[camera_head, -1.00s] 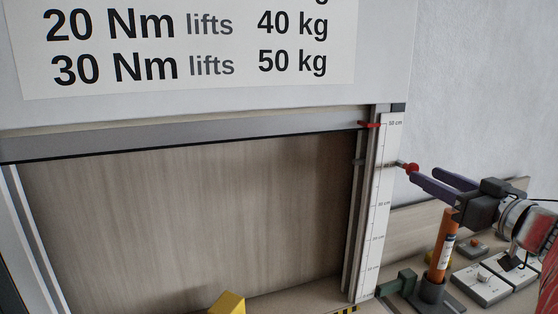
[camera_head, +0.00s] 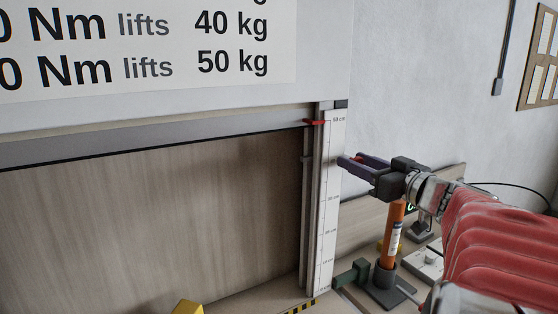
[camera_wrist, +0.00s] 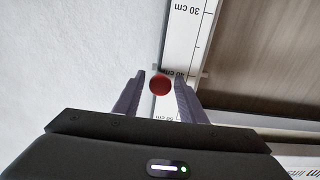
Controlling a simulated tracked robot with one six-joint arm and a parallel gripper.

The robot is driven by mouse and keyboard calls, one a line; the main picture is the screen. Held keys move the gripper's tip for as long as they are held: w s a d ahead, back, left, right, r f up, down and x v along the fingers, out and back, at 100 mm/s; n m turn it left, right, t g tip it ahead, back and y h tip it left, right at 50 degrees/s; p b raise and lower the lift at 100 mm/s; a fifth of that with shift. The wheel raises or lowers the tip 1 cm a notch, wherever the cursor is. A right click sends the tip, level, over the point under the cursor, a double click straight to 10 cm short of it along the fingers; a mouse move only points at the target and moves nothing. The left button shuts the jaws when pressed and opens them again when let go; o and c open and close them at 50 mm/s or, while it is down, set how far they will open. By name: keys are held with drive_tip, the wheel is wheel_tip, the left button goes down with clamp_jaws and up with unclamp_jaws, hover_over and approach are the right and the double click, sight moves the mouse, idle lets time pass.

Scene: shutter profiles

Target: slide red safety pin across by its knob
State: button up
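The red knob (camera_wrist: 160,85) of the safety pin is a small round ball in the wrist view, in front of the white centimetre scale (camera_wrist: 183,45). My gripper (camera_wrist: 161,76) is open, with one dark finger on each side of the knob and a narrow gap on both sides. In the head view my gripper (camera_head: 348,160) points left at the upper part of the scale (camera_head: 329,200), beside the shutter's right guide rail (camera_head: 306,215). The pin's shaft is hidden behind the knob and fingers.
A red pointer (camera_head: 317,122) sits at the rail top. Below my gripper stands an orange cylinder (camera_head: 392,228) in a dark base, close under the wrist. A green block (camera_head: 352,272) and a yellow block (camera_head: 188,307) are lower down.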

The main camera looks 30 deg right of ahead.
clamp_jaws()
idle(0.3)
drive_tip(key=shift+d, duration=2.2)
drive_tip(key=shift+o, duration=0.8)
unclamp_jaws()
drive_tip(key=shift+s, duration=0.1)
drive_tip(key=s, duration=1.3)
drive_tip(key=shift+s+d, duration=0.2)
drive_tip(key=shift+s, duration=0.05)
